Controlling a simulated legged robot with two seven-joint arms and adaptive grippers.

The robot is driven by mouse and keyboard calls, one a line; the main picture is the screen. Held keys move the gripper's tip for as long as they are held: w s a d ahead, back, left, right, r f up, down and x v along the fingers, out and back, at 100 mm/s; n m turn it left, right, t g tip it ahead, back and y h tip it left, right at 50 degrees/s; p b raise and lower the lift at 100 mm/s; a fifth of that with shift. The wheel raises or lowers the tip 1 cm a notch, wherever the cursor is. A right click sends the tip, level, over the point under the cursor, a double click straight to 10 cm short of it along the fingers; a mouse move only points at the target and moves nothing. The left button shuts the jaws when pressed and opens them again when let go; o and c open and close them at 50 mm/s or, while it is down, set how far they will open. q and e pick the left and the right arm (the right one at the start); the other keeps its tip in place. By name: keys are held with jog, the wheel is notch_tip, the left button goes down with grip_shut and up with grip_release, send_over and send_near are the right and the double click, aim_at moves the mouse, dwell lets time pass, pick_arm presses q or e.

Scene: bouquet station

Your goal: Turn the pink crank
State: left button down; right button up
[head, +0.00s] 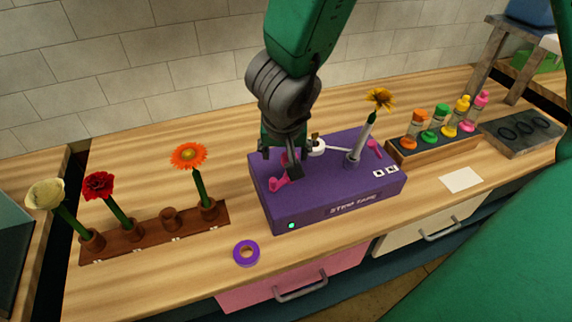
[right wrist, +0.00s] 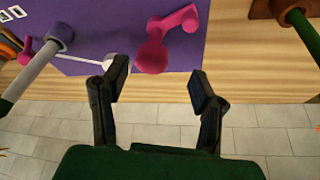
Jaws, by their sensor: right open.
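The pink crank (head: 281,184) is on the left part of the top of the purple machine (head: 330,205), labelled "STEM TAPE". My right gripper (head: 282,160) is over the crank and hides part of it in the head view. In the right wrist view the crank (right wrist: 152,54) shows a round hub and an arm with a knob. It lies just beyond the fingertips of my right gripper (right wrist: 160,84), which are apart with nothing between them. I cannot tell whether a finger touches it. My left gripper is out of view.
A yellow flower stands in a grey tube (head: 360,142) on the machine, near a white spool (head: 316,146). A brown rack (head: 150,236) with several flowers is at left. A purple tape roll (head: 246,252) lies in front. Colourful bottles stand in a tray (head: 407,155) at right.

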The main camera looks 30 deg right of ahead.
aim_at(287, 156)
jog(key=shift+x, duration=0.95)
jog(key=shift+w+f+b, duration=0.15)
jog(key=shift+f+b, duration=0.25)
jog(key=shift+b, duration=0.05)
jog(key=shift+w+d+f, duration=0.15)
jog(key=shift+d+f, duration=0.3)
jog(key=shift+d, duration=0.2)
jog(key=shift+d+f, duration=0.1)
jog(key=shift+d, duration=0.5)
jog(key=shift+a, duration=0.45)
jog(key=c, duration=1.2)
jog(key=shift+o, duration=0.2)
jog(key=shift+w+a, duration=0.1)
jog(key=shift+a, duration=0.25)
jog(key=shift+d, duration=0.35)
jog(key=p, duration=0.1)
jog(key=m+p, duration=0.1)
jog(key=p, duration=0.1)
jog(key=shift+a+r, duration=0.2)
jog(key=shift+r, duration=0.15)
jog(key=shift+d+f+m+g+p, duration=0.15)
jog(key=shift+m+g+p, duration=0.15)
jog(key=shift+p, duration=0.4)
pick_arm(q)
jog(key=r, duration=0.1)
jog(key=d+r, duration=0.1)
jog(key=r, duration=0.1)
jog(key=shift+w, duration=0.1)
pick_arm(e)
jog(key=shift+f, duration=0.1)
